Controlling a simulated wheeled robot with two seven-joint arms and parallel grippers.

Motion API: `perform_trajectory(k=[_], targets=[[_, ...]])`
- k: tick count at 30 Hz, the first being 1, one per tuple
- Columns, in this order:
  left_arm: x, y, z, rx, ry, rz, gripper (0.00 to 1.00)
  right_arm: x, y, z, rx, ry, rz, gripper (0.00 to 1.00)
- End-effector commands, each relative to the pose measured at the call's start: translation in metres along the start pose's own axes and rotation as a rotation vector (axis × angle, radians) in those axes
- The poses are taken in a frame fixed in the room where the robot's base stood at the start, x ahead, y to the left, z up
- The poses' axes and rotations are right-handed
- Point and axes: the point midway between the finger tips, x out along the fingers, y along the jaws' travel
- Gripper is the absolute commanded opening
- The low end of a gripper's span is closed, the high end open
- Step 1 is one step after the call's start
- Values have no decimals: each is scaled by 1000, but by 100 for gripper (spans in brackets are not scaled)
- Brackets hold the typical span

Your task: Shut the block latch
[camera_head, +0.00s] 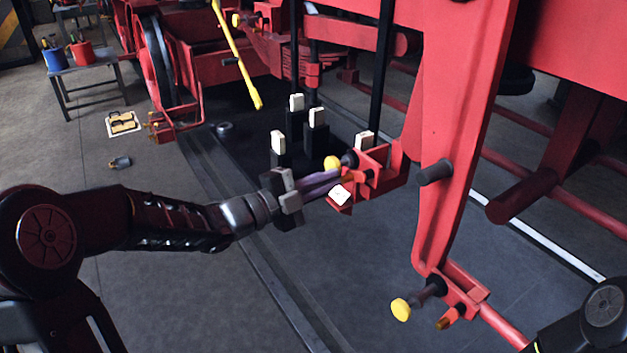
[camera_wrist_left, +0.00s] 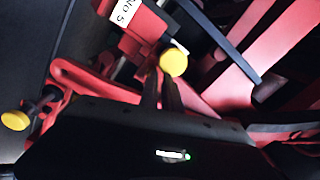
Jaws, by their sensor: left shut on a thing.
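The red bracket (camera_head: 375,175) hangs from the red frame in the middle of the head view. A round yellow knob (camera_head: 332,162) on a dark stem sits on its near side. My left gripper (camera_head: 338,182) reaches it from the left, with its fingertips right beside the knob. It is shut on a small latch part there, mostly hidden by the fingers. In the left wrist view my left gripper's fingers (camera_wrist_left: 161,88) run up to the yellow knob (camera_wrist_left: 173,62). Only an arm part of mine shows at lower right; my right gripper is out of view.
A white label (camera_head: 340,195) is on the bracket. Black posts with pale blocks (camera_head: 317,118) stand behind the bracket. A stool (camera_head: 85,70) holds cups. Floor at front is clear.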

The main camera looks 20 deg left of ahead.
Motion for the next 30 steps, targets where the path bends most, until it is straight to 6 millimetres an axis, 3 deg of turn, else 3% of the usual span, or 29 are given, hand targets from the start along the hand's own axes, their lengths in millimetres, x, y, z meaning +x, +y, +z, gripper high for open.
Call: perform_trajectory(k=[1, 30], targets=[[7, 4, -2, -3, 3, 11, 0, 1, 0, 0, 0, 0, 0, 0], [7, -7, -3, -8, 3, 10, 0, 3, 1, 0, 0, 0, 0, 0]])
